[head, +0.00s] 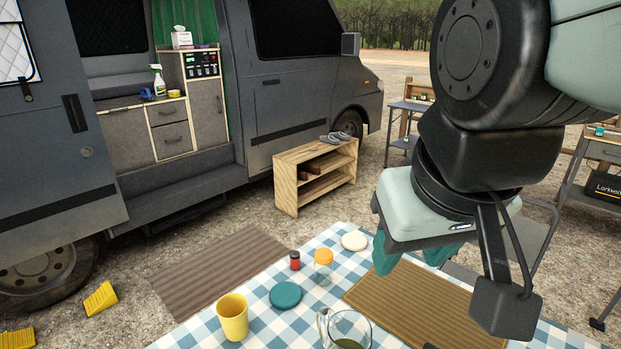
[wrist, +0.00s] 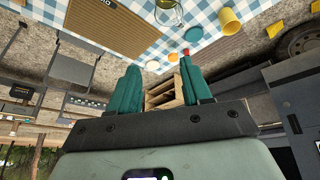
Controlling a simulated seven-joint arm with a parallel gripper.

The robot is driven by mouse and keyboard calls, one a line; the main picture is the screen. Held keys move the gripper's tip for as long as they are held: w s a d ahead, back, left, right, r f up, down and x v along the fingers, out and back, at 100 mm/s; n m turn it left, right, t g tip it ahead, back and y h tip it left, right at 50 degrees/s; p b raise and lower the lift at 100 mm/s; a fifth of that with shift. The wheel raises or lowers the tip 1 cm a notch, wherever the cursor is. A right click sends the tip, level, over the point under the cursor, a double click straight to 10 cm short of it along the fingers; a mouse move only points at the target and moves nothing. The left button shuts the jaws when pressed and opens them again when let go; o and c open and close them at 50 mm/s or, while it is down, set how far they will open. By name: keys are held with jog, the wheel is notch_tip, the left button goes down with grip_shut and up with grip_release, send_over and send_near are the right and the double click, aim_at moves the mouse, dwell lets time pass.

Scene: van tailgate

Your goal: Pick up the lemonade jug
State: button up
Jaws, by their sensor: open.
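The lemonade jug (head: 348,328) is clear glass with a handle on its left side and a little dark liquid showing low inside. It stands at the bottom edge of the head view on the checked table, its lower part cut off. It also shows at the top edge of the wrist view (wrist: 168,13), partly cut off. My gripper (head: 412,258) hangs from the arm at the right, behind and above the jug and apart from it. Its two teal fingers are spread with nothing between them in the wrist view (wrist: 160,75).
A brown ribbed mat (head: 400,295) lies right of the jug. A wooden shelf (head: 315,175) stands beyond.

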jog(key=w+a+f+n+g+h, duration=0.2)
jog(key=w+a+f+n+g, duration=0.1)
jog(key=w+f+n+g, duration=0.25)
jog(key=n+t+h, duration=0.6)
jog(key=n+h, duration=0.4)
jog(key=n, duration=0.6)
send_near(322, 315)
jog(key=f, duration=0.2)
jog(key=x, duration=0.5)
jog(key=w+x, duration=0.1)
jog(key=x, duration=0.4)
jog(key=shift+a+r, duration=0.1)
jog(key=shift+r, duration=0.1)
jog(key=shift+h, duration=0.3)
grip_shut()
jog(key=shift+r, duration=0.15)
